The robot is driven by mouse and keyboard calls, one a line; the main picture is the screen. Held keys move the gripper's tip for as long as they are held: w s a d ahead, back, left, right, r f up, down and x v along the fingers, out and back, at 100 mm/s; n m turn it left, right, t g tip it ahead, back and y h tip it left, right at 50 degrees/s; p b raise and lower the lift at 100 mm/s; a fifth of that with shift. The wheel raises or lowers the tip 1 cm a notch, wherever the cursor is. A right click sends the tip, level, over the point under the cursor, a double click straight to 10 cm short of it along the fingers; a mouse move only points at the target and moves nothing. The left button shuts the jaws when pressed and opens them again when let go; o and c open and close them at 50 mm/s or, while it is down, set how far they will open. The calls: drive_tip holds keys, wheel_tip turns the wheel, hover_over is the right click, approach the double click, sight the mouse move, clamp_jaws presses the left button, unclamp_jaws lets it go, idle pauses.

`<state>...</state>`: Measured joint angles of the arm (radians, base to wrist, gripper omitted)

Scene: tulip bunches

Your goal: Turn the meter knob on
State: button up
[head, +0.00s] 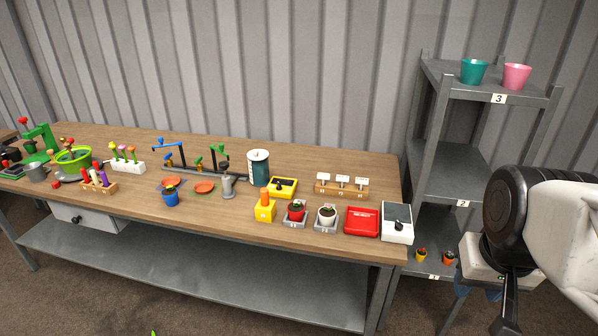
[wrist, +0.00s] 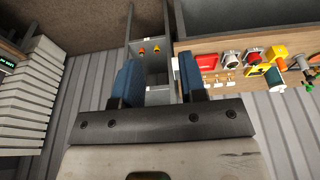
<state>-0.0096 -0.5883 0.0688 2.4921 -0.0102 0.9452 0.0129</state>
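A white box with a black knob (head: 397,223), which looks like a meter, lies at the right front corner of the wooden table. A yellow box with a black dial (head: 283,187) lies further back and left; I cannot tell for sure which one is the meter. The knob settings are too small to read. My gripper (wrist: 160,77) has two blue fingers that stand wide apart with nothing between them. In the head view it hangs right of the table, apart from both boxes, mostly hidden by my arm.
A grey shelf (head: 450,160) with pots stands just right of the table.

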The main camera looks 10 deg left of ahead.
drive_tip(key=w+a+r+n, duration=0.1)
drive_tip(key=w+a+r, duration=0.15)
drive_tip(key=w, duration=0.65)
drive_tip(key=w+a+r+n, duration=0.15)
drive_tip(key=w+a, duration=0.25)
drive_tip(key=w, duration=0.6)
drive_tip(key=n+g, duration=0.3)
drive_tip(key=n, duration=0.2)
hover_over(279, 184)
drive_tip(key=shift+m, duration=0.25)
wheel_tip(279, 184, down, 25)
drive_tip(key=shift+d+r, duration=0.1)
drive_tip(key=shift+s, duration=0.1)
drive_tip(key=shift+f, duration=0.2)
drive_tip(key=shift+f, duration=3.8)
